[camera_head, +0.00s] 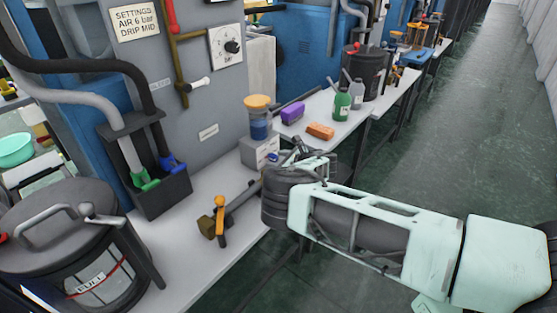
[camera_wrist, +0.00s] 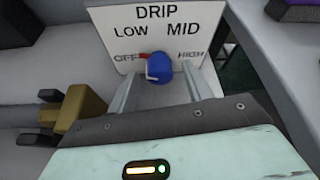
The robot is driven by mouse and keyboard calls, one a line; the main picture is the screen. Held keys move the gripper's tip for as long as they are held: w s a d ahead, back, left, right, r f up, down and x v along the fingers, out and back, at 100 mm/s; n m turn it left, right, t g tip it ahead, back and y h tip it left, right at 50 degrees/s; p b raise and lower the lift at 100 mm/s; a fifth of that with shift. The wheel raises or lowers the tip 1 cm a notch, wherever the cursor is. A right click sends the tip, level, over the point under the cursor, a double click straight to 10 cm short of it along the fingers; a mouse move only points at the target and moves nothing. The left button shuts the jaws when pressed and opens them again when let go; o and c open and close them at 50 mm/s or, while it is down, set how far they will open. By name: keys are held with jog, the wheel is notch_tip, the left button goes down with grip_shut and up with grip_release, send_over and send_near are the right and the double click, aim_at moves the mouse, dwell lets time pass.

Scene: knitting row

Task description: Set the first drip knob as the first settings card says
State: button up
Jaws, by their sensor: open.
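The settings card (camera_head: 134,22) on the grey cabinet reads AIR 6 bar, DRIP MID. The drip box (camera_head: 258,153) stands on the bench, with a jar (camera_head: 259,118) on it. In the wrist view its dial plate (camera_wrist: 145,28) is marked OFF, LOW, MID and HIGH.
A brass valve with an orange handle (camera_head: 219,222) lies close in front of the box. A purple block (camera_head: 293,112), an orange block (camera_head: 320,131) and a green bottle (camera_head: 342,103) stand farther along the bench. A pressure gauge (camera_head: 229,46) is on the cabinet. The aisle floor is clear.

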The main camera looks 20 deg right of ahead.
jog(key=c, duration=1)
jog(key=shift+o, duration=0.2)
jog(key=shift+w, duration=0.1)
jog(key=m+g+y, duration=0.1)
jog(key=m+y, duration=0.1)
jog(key=m, duration=0.1)
jog(key=shift+d+f+b, duration=0.1)
jog(key=shift+d+b, duration=0.1)
jog(key=shift+b, duration=0.2)
jog(key=m+g+y+b, duration=0.1)
jog(key=m+y, duration=0.1)
jog(key=m, duration=0.1)
jog(key=shift+m, duration=0.3)
jog(key=shift+f, duration=0.1)
jog(key=o, duration=1)
jog(key=shift+c, duration=0.2)
